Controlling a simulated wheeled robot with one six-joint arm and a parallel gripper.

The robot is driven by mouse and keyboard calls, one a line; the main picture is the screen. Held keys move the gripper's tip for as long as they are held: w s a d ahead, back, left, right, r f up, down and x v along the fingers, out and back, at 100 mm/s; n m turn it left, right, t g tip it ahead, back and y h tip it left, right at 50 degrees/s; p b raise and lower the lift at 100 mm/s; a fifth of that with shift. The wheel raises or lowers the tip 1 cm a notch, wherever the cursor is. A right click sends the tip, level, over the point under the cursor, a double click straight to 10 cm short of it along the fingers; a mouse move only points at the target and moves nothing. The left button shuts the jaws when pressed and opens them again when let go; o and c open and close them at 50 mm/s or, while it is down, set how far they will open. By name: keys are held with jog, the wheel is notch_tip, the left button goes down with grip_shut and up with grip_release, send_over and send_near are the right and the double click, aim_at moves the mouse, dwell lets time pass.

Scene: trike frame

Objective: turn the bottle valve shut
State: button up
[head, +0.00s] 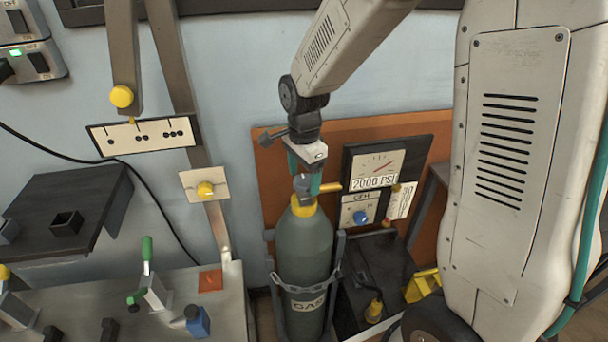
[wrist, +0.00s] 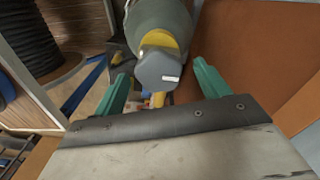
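The gas bottle (head: 304,255) is dark green-grey with a yellow collar and stands upright, chained in a rack. On top is a grey valve body (head: 301,187) with a yellow handle (head: 330,186) that sticks out to the right. My gripper (head: 304,174) is just above the valve, its teal fingers pointing down. In the wrist view my gripper (wrist: 161,70) is open. Its fingers stand on either side of the grey valve body (wrist: 157,70), with a gap on each side. Part of the yellow handle (wrist: 158,99) shows between the fingers, near the palm; the rest is hidden.
A gauge panel (head: 376,170) reading 2000 PSI, with a blue knob (head: 360,217), is right of the valve on an orange board (head: 268,168). A dark tray (head: 375,265) is beside the bottle. A bench (head: 170,295) with clamps is at left.

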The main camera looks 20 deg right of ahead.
aim_at(304, 180)
notch_tip(304, 180, up, 8)
jog(key=shift+f, duration=0.1)
dwell(0.5)
dwell(0.4)
